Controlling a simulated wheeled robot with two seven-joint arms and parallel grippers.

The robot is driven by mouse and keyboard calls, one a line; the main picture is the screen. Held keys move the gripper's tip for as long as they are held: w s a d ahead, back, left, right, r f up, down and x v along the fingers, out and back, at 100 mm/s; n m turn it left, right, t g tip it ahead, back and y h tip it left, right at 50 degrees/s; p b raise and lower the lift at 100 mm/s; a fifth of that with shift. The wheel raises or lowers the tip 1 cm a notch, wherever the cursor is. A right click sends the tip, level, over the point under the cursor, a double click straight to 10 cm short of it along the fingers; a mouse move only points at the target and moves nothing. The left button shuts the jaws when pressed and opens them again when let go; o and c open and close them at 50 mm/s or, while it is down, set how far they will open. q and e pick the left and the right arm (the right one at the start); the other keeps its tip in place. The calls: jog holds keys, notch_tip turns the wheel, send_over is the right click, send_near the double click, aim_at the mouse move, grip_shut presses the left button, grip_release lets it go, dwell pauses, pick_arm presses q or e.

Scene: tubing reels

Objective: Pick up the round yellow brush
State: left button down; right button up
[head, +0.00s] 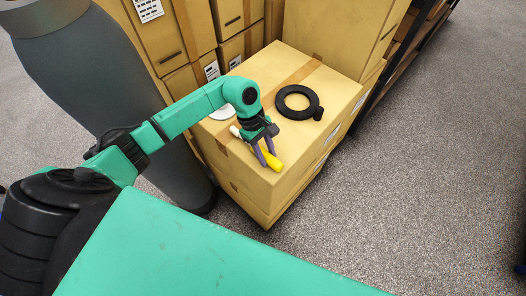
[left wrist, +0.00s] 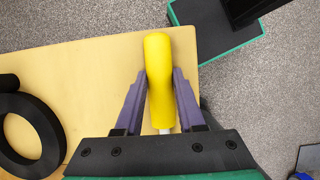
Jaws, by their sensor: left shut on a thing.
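The yellow brush (head: 271,160) is over the top of a cardboard box, near its front corner. Its thick rounded yellow end points toward the box edge, and a pale part shows on the other side of my gripper. My left gripper (head: 264,156) is shut on the brush, with one purple finger on each side of it. In the left wrist view the brush (left wrist: 158,60) lies between the fingertips of my left gripper (left wrist: 162,76), and its pale lower part is mostly hidden by the gripper body. I cannot tell whether the brush touches the box. My right gripper is not in view.
A black ring of tubing (head: 283,108) lies on the box top (head: 320,85), behind and right of my gripper. A white round thing (head: 222,113) lies partly hidden behind my arm. More boxes (head: 335,35) stand behind. Grey floor (head: 430,150) is open on the right.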

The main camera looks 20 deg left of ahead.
pick_arm(q)
jog(key=shift+r+p, duration=0.35)
jog(key=shift+p, duration=0.1)
notch_tip(320, 180, up, 20)
jog(key=b, duration=0.4)
jog(key=shift+f, duration=0.15)
